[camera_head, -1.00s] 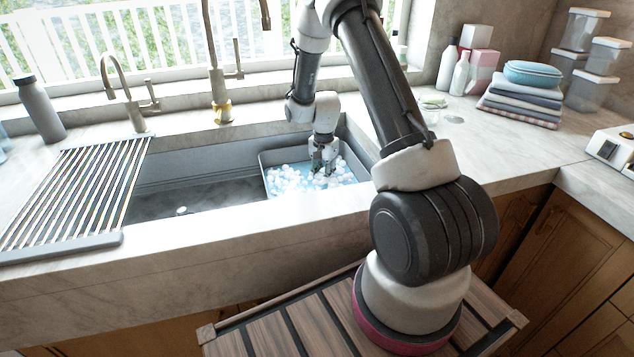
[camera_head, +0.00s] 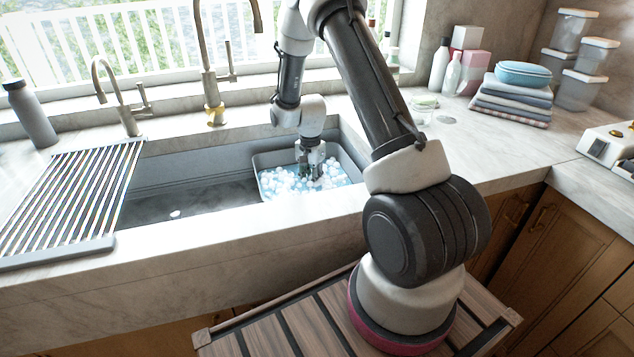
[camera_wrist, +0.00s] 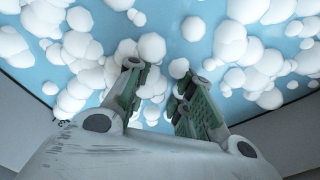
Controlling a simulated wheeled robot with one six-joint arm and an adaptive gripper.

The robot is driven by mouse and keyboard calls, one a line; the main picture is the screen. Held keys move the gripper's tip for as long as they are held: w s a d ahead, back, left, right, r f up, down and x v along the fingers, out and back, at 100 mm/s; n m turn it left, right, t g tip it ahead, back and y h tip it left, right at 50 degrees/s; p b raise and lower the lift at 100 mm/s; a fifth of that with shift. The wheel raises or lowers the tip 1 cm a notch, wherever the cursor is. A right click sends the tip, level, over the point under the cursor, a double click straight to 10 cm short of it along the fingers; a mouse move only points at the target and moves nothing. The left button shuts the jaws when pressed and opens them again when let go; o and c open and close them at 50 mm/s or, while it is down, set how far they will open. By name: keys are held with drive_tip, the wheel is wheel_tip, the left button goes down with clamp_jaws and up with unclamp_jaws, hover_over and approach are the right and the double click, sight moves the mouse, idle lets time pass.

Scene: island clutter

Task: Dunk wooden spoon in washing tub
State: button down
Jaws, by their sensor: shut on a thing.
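The washing tub (camera_head: 259,180) is a grey bin standing in the right part of the sink. It holds blue water with white foam balls, which also fill the wrist view (camera_wrist: 230,40). My gripper (camera_head: 312,180) points down into the tub, its fingertips at the foam. In the wrist view the two green-grey fingers (camera_wrist: 160,100) reach into the foam, with a gap visible between them. The wooden spoon cannot be made out in either view; whatever is between the fingertips is hidden by foam and water.
The sink's left part (camera_head: 180,205) is empty apart from a small white spot. A striped drying rack (camera_head: 70,195) lies over its left end. Brass faucets (camera_head: 213,90) stand behind the sink. Folded towels (camera_head: 510,100), bottles and clear containers stand on the right counter.

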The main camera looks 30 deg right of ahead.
drive_tip(key=shift+d, duration=1.2)
drive_tip(key=shift+a, duration=0.1)
drive_tip(key=shift+a, duration=1.1)
drive_tip(key=shift+d, duration=1.2)
drive_tip(key=shift+a, duration=1.2)
